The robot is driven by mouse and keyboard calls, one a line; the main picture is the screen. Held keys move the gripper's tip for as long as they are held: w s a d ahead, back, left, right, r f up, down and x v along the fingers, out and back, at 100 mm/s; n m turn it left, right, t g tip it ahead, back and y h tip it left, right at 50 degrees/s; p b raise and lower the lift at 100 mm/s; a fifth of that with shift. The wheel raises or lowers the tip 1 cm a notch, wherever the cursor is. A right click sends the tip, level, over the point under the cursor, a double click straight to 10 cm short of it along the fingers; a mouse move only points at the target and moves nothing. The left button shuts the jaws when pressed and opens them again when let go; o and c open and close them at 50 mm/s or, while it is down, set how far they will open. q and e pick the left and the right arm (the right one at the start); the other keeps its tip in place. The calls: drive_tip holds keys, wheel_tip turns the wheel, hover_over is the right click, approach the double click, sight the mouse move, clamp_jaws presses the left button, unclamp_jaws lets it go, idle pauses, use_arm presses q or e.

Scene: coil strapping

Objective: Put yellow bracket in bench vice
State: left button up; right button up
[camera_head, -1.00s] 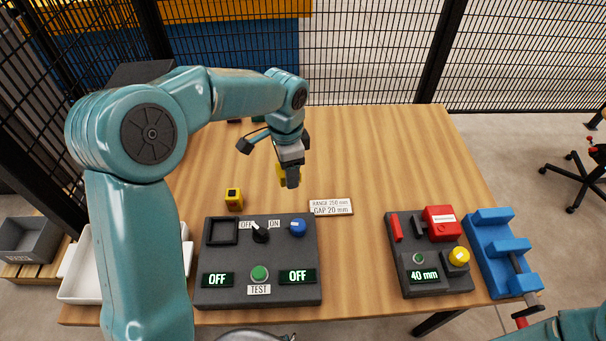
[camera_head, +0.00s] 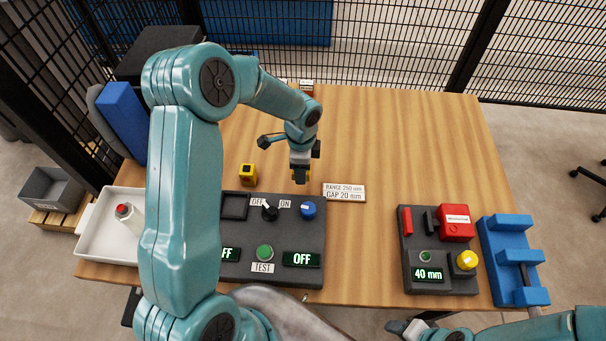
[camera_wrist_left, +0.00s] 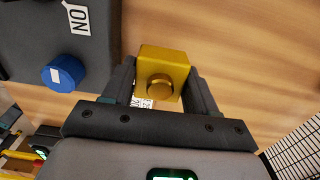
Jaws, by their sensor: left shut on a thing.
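My left gripper (camera_head: 300,178) is shut on a yellow block-like bracket (camera_wrist_left: 163,72) with a round boss on its face. In the left wrist view the bracket sits between the two dark fingers. In the head view the gripper hangs over the table just behind the control panel, and the bracket is mostly hidden. The blue bench vice (camera_head: 500,248) is at the table's right edge, well to the right of the left gripper. My right gripper (camera_head: 398,327) shows only in part at the bottom edge; its fingers are unclear.
A dark panel (camera_head: 285,232) with knobs and displays lies before the left gripper. A small yellow-black block (camera_head: 248,175) stands beside it. A label plate (camera_head: 344,192) and a second panel (camera_head: 440,285) lie towards the vice. A white tray (camera_head: 95,240) is at left.

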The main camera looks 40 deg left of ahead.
use_arm(q)
wheel_tip(320, 180, down, 6)
drive_tip(key=shift+w+r, duration=0.15)
drive_tip(key=shift+r, duration=0.15)
drive_tip(key=shift+f, duration=0.25)
drive_tip(key=o, duration=1.2)
drive_tip(key=shift+r, duration=0.1)
